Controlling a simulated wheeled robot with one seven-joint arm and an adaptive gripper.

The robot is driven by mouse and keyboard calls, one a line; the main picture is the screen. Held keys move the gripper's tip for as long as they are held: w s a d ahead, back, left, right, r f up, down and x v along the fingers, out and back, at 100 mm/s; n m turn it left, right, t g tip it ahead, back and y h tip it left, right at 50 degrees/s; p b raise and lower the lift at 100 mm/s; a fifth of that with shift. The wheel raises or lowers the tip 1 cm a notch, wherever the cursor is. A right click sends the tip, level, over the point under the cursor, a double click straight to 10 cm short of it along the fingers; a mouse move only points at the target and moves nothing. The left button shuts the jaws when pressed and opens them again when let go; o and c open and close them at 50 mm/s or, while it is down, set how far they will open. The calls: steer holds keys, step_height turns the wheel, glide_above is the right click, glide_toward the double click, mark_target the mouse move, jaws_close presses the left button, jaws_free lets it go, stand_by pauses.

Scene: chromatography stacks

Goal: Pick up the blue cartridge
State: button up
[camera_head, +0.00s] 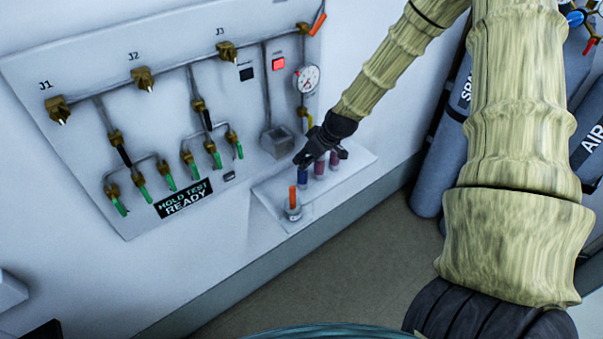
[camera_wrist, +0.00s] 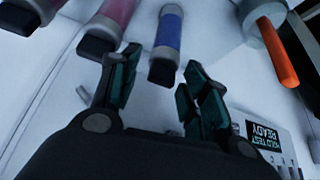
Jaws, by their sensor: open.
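The blue cartridge (camera_head: 303,177) stands on a white shelf (camera_head: 272,197) below the wall panel, partly hidden by my gripper in the head view. In the wrist view the blue cartridge (camera_wrist: 167,38) has a grey band at the top and a black end cap. Its black end lies near the gap between my fingertips. My gripper (camera_head: 303,158) is open and empty beside the cartridge; its two dark green finger pads also show in the wrist view (camera_wrist: 160,72). I cannot tell whether a finger touches the cartridge.
Two pinkish-red cartridges (camera_head: 320,168) (camera_wrist: 112,20) stand close beside the blue one. A panel (camera_head: 130,110) with green-handled valves is on the wall. Grey gas cylinders (camera_head: 440,160) stand at right.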

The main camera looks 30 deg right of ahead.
mark_target(298, 165)
steer(key=shift+w+a+f, duration=0.15)
steer(key=shift+w+f, duration=0.1)
steer(key=shift+f, duration=0.45)
steer(key=shift+p+x, duration=1.15)
steer(key=shift+x, duration=0.45)
steer(key=shift+p+x, duration=0.3)
steer(key=shift+x, duration=0.9)
steer(key=shift+w+a+r, duration=0.1)
steer(key=shift+a, duration=0.05)
steer(key=shift+c, duration=0.3)
steer(key=c, duration=0.9)
steer(key=shift+r+b, duration=0.15)
steer(key=shift+b, duration=0.6)
steer(key=s+d+b, duration=0.1)
steer(key=s, duration=0.4)
steer(key=s+d+b, duration=0.1)
steer(key=s+d, duration=0.1)
steer(key=s, duration=0.4)
steer(key=s+d+b, duration=0.2)
steer(key=s, duration=0.4)
steer(key=shift+s+r, duration=0.15)
steer(key=shift+s, duration=0.05)
